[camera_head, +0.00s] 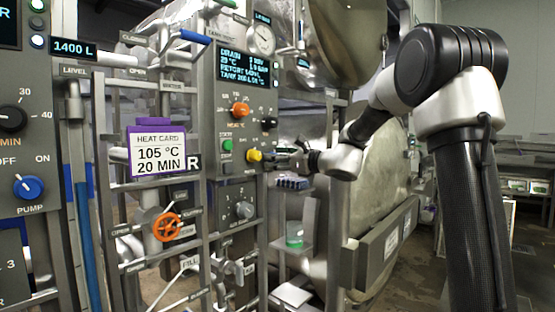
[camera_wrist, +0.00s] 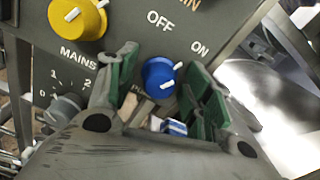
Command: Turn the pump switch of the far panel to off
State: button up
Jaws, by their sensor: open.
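The far panel (camera_head: 232,105) is a grey control box with a lit display. In the wrist view, its blue pump switch (camera_wrist: 157,78) is a round knob with a white mark at its upper right, towards the ON label; OFF is printed above. My gripper (camera_wrist: 160,80) is open, with one green-padded finger on each side of the blue knob. A gap shows on the left; whether the right finger touches is unclear. In the head view, my gripper (camera_head: 284,157) is at the panel's lower right edge, and the blue knob is hidden there.
A yellow mains knob (camera_wrist: 78,17) sits left of my fingers, with a grey dial (camera_wrist: 65,107) below it. A nearer panel at left has its own blue PUMP knob (camera_head: 28,187). A purple-topped heat card (camera_head: 157,150) and an orange valve wheel (camera_head: 166,227) stand between the panels.

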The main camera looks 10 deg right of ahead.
jog(key=shift+c, duration=0.4)
jog(key=c, duration=0.9)
jog(key=shift+c, duration=0.2)
jog(key=n, duration=1.1)
jog(key=shift+a+f+n, duration=0.1)
jog(key=shift+n, duration=0.3)
jog(key=o, duration=1)
